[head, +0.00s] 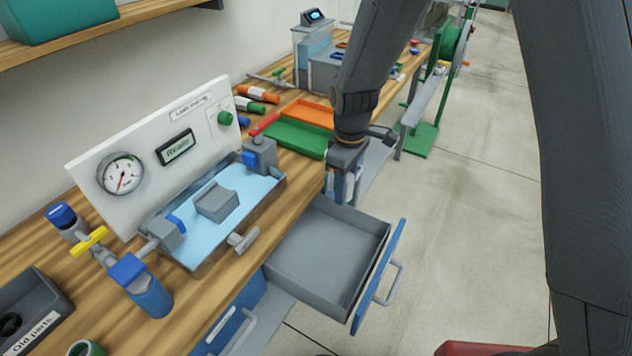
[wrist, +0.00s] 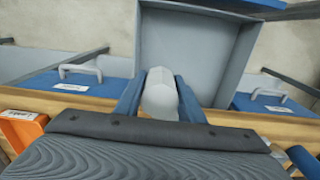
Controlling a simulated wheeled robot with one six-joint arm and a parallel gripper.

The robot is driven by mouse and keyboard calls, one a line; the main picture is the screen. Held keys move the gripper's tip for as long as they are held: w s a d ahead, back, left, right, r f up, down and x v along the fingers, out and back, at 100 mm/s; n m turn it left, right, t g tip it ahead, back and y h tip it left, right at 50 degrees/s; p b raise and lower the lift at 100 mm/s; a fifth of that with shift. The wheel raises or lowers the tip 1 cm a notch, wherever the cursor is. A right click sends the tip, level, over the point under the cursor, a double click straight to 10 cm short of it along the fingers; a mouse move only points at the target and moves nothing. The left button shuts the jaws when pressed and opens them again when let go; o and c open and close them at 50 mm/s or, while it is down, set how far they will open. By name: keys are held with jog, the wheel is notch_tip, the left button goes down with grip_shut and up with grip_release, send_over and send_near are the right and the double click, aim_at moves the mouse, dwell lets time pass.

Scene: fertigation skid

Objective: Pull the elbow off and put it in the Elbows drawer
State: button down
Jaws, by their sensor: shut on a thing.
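My gripper (head: 340,188) points down at the bench's front edge, by the back corner of an open drawer. In the wrist view its blue fingers (wrist: 160,78) are shut on a pale grey rounded piece, the elbow (wrist: 160,97). In the head view I cannot make out the elbow at the fingers. The open grey drawer (head: 318,258) has a blue front and looks empty; its label is not readable, so I cannot tell if it is the Elbows drawer. In the wrist view the drawer (wrist: 190,50) lies just beyond the fingertips.
A leak test rig (head: 150,145) with a gauge and a water tank (head: 212,235) stands on the bench. Green (head: 296,138) and orange (head: 306,113) trays lie behind the gripper. An Old parts bin (head: 50,300) is at lower left.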

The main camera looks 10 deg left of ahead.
jog(key=s+a+r+n, duration=0.2)
jog(key=s+a+n, duration=0.1)
jog(key=a+n, duration=0.3)
notch_tip(320, 180, down, 6)
jog(key=m+b, duration=0.1)
jog(key=b, duration=0.2)
jog(key=shift+a+f, duration=0.2)
jog(key=shift+a, duration=0.25)
jog(key=c, duration=1.1)
grip_release()
notch_tip(320, 180, up, 8)
jog(key=b, duration=0.2)
